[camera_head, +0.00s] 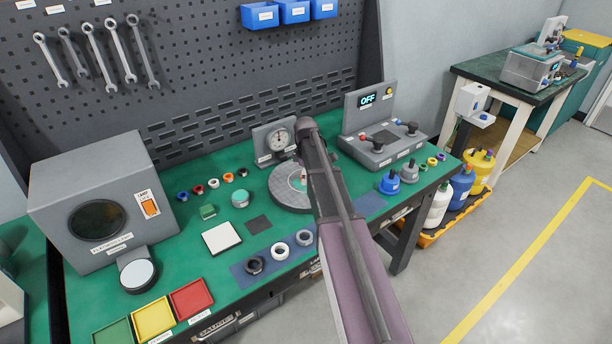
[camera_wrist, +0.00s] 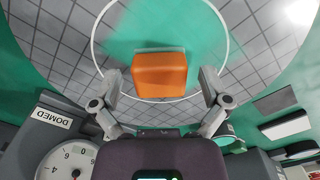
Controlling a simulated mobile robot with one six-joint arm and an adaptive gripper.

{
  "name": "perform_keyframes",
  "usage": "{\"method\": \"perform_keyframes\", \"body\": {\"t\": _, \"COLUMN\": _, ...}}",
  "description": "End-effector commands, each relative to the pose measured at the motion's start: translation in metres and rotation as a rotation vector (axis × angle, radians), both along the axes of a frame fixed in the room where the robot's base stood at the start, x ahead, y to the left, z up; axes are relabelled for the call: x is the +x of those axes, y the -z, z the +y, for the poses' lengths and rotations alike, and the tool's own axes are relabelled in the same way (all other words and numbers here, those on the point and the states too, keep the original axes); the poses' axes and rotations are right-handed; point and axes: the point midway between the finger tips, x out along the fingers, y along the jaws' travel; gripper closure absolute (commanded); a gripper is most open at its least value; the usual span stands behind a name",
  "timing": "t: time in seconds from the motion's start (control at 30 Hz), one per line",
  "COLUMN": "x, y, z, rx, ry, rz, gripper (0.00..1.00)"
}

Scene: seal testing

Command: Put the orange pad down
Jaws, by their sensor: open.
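The orange pad (camera_wrist: 160,74) is a blocky orange piece on the grey gridded round plate (camera_wrist: 62,52), inside its white ring, in the wrist view. My gripper (camera_wrist: 160,88) is open, with one finger on each side of the pad. A gap shows between each finger and the pad. In the head view the round plate (camera_head: 282,198) is partly covered by my arm, which hides most of the gripper and pad.
A dial gauge (camera_head: 278,140) stands right behind the plate; its dial (camera_wrist: 66,158) shows close to my gripper in the wrist view. A grey control box (camera_head: 385,152) reading OFF is to the right. Small rings, pads and colored trays (camera_head: 192,299) lie left and in front.

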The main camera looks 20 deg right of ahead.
Motion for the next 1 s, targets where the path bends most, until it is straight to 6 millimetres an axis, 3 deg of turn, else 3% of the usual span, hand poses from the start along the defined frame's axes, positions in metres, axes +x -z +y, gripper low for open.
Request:
{"method": "perform_keyframes", "body": {"t": 0.37, "x": 0.000, "y": -0.014, "z": 0.000, "rx": 0.000, "ry": 0.000, "rz": 0.000, "gripper": 0.04}}
{"method": "perform_keyframes", "body": {"t": 1.0, "x": 0.000, "y": -0.066, "z": 0.000, "rx": 0.000, "ry": 0.000, "rz": 0.000, "gripper": 0.04}}
